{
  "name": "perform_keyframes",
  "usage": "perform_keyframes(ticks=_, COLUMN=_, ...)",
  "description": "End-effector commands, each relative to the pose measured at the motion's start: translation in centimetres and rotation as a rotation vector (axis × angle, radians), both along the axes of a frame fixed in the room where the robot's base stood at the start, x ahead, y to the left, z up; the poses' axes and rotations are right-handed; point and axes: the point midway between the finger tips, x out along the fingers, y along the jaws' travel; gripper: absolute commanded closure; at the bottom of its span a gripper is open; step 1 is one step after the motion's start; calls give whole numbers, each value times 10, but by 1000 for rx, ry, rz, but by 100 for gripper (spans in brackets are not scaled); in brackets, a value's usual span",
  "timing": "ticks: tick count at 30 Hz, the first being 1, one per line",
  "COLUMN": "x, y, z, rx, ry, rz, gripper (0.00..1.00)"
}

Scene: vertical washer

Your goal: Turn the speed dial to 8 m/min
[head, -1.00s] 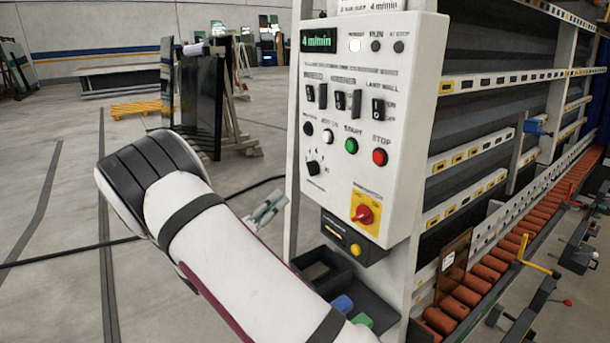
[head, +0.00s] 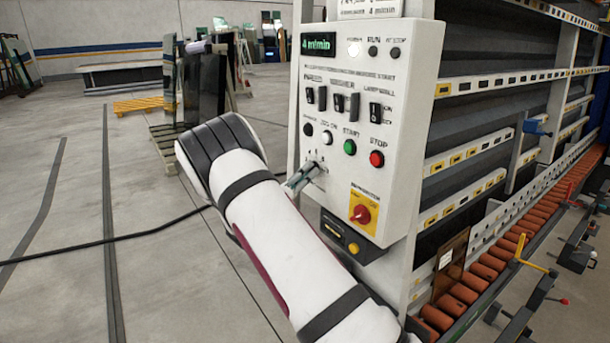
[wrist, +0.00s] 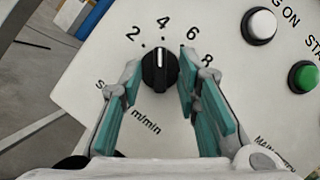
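The black speed dial (wrist: 159,70) is on the white control panel, with the marks 2, 4, 6 and 8 around it and "m/min" below. Its white pointer line is upright, near the 4. My gripper (wrist: 158,75) is open, with one teal finger on each side of the dial. A small gap shows on the left; the right finger is very close, and I cannot tell whether it touches. In the head view my gripper (head: 318,168) is at the panel's lower left and hides the dial. The green display (head: 318,44) reads 4 m/min.
A white button (wrist: 260,24) and a green button (wrist: 304,76) are right of the dial in the wrist view. The red stop button (head: 376,158) and a red-yellow rotary switch (head: 361,213) are on the same panel. Open floor lies to the left.

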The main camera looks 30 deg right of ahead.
Motion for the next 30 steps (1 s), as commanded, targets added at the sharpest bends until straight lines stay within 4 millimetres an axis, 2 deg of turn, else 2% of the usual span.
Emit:
perform_keyframes(ticks=4, x=0, y=0, z=0, rx=0, ry=0, rz=0, gripper=70)
perform_keyframes(ticks=8, x=0, y=0, z=0, rx=1, ry=0, rz=1, gripper=99)
perform_keyframes(ticks=20, x=1, y=0, z=0, rx=-1, ry=-17, rz=1, gripper=100)
perform_keyframes(ticks=30, x=4, y=1, z=-2, rx=3, ry=-194, rz=2, gripper=100)
